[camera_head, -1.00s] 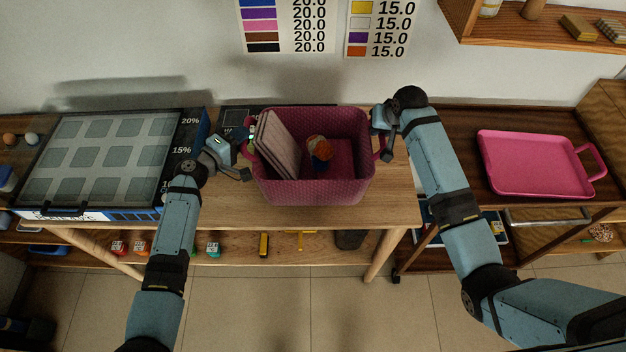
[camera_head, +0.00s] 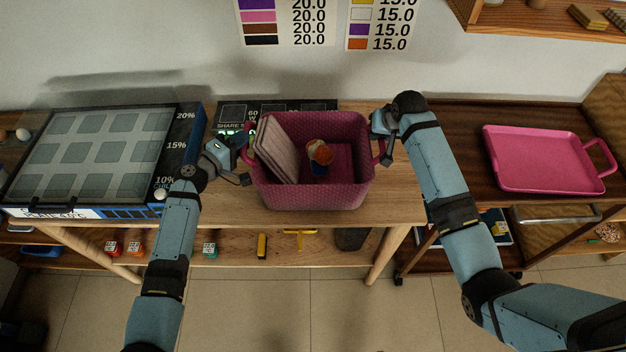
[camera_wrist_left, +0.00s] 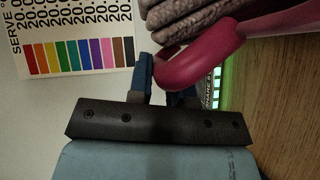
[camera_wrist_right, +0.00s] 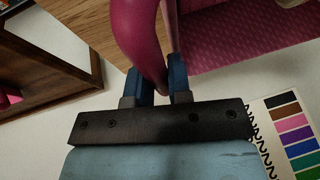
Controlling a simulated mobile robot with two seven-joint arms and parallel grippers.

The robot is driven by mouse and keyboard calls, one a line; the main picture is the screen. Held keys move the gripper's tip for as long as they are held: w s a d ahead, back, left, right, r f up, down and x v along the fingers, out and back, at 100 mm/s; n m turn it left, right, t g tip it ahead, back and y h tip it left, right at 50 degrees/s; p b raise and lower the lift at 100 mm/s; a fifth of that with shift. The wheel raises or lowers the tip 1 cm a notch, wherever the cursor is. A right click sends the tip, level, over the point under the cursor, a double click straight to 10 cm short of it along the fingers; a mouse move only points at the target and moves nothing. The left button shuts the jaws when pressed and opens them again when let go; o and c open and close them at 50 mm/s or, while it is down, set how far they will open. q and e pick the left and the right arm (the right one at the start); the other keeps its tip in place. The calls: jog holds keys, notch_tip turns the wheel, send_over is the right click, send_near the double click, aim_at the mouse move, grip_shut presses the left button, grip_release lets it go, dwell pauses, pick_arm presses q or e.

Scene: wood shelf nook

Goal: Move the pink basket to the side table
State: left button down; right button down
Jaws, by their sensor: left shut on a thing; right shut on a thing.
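The darker wooden side table (camera_head: 455,125) stands at the right. Whether the basket touches the wooden table is hard to tell.
A pink tray (camera_head: 540,160) with a handle lies on the side table. A dark panelled box (camera_head: 95,155) fills the table's left end, and a black display (camera_head: 290,106) stands behind the basket. A wall shelf (camera_head: 540,30) hangs at upper right.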

pick_arm(q)
jog(key=c, duration=1.1)
grip_release()
pick_arm(e)
jog(key=c, duration=1.1)
grip_release()
pick_arm(q)
jog(key=shift+o, duration=0.2)
pick_arm(e)
jog(key=shift+o, duration=0.2)
jog(key=shift+s+d+r, duration=0.1)
jog(key=shift+s+r, duration=0.15)
jog(key=shift+r, duration=0.3)
pick_arm(q)
jog(key=v, duration=1.2)
pick_arm(e)
jog(key=v, duration=1.1)
pick_arm(q)
jog(key=shift+s, duration=0.15)
pick_arm(e)
jog(key=shift+f, duration=0.15)
